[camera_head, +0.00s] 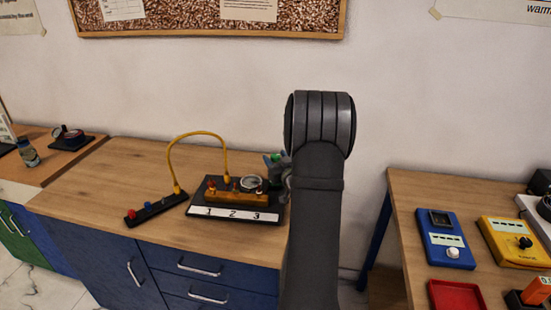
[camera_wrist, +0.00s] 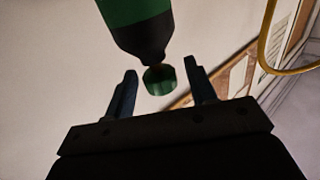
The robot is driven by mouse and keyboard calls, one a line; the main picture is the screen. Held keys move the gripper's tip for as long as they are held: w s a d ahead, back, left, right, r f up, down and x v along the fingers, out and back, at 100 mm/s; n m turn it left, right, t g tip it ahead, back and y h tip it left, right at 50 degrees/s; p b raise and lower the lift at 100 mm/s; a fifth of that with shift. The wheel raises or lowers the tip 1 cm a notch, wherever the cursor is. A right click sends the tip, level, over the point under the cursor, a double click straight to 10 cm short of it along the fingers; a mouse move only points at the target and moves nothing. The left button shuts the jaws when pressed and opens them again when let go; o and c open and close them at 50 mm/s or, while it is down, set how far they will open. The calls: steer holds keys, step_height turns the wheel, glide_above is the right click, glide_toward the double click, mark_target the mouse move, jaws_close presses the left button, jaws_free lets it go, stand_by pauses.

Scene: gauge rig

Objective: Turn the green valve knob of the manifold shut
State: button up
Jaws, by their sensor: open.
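The manifold (camera_head: 222,192) stands on a black base marked 1, 2, 3, with a round gauge (camera_head: 251,182) and red and yellow parts on top. A green spot (camera_head: 275,157) shows beside my arm at the manifold's right rear; its shape is unclear. In the wrist view, my gripper (camera_wrist: 160,65) is open, its two dark fingers apart. A small green knob-like piece (camera_wrist: 160,81) shows between them, below a larger green and black body (camera_wrist: 138,25). My arm hides most of the gripper in the head view.
A right table holds a blue meter (camera_head: 445,235), a yellow meter (camera_head: 513,240) and a red tray (camera_head: 456,295).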

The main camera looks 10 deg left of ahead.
steer(key=shift+w+a, duration=0.2)
steer(key=shift+w, duration=0.1)
steer(key=c, duration=0.9)
steer(key=shift+c, duration=0.2)
steer(key=shift+h, duration=0.3)
steer(key=shift+a+m+t+h, duration=0.1)
steer(key=shift+m+t+h, duration=0.5)
steer(key=shift+m, duration=0.1)
steer(key=shift+m+t+h, duration=0.5)
steer(key=shift+m+h, duration=0.3)
steer(key=shift+h, duration=0.4)
